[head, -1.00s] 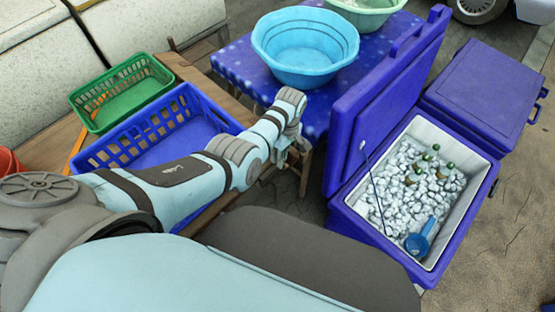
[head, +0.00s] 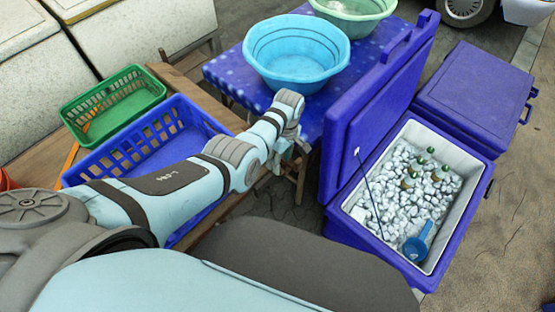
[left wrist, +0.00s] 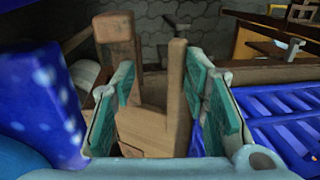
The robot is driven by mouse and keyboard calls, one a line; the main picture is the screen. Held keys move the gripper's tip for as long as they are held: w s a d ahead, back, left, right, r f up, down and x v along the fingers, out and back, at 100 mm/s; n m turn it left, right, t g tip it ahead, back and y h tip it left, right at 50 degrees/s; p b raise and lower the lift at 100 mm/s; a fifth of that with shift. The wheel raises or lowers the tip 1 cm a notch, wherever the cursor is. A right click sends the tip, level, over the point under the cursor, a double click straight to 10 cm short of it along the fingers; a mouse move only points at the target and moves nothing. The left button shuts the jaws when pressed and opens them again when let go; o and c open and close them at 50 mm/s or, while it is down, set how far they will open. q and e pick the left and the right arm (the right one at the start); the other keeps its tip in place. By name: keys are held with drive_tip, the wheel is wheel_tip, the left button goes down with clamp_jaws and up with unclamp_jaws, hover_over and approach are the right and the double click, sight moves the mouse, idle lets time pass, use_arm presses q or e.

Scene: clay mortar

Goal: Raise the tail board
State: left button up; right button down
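I cannot identify a tail board with certainty in either view. My left gripper (head: 287,150) hangs at the end of my arm, beside the table with the blue dotted cloth. In the left wrist view its two teal-padded fingers (left wrist: 160,95) stand apart with a gap between them. Wooden pieces (left wrist: 150,130), a flat board and upright posts, show in and beyond that gap. I cannot tell whether the fingers touch them. My right gripper is in neither view.
A blue basin (head: 296,62) stands on the dotted cloth (head: 228,74). A blue crate (head: 140,150) and a green crate (head: 112,104) sit on wooden boards at left. An open blue cooler (head: 345,240) with white lumps and bottles stands at right, next to a closed one (head: 475,90).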

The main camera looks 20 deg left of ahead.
use_arm(q)
drive_tip(key=shift+s+a, duration=0.1)
idle(0.3)
drive_tip(key=shift+r, duration=0.15)
wheel_tip(320, 180, up, 12)
drive_tip(key=w, duration=0.1)
drive_tip(key=shift+w+d+f, duration=0.2)
drive_tip(key=shift+d, duration=0.05)
drive_tip(key=shift+d, duration=0.1)
idle(0.5)
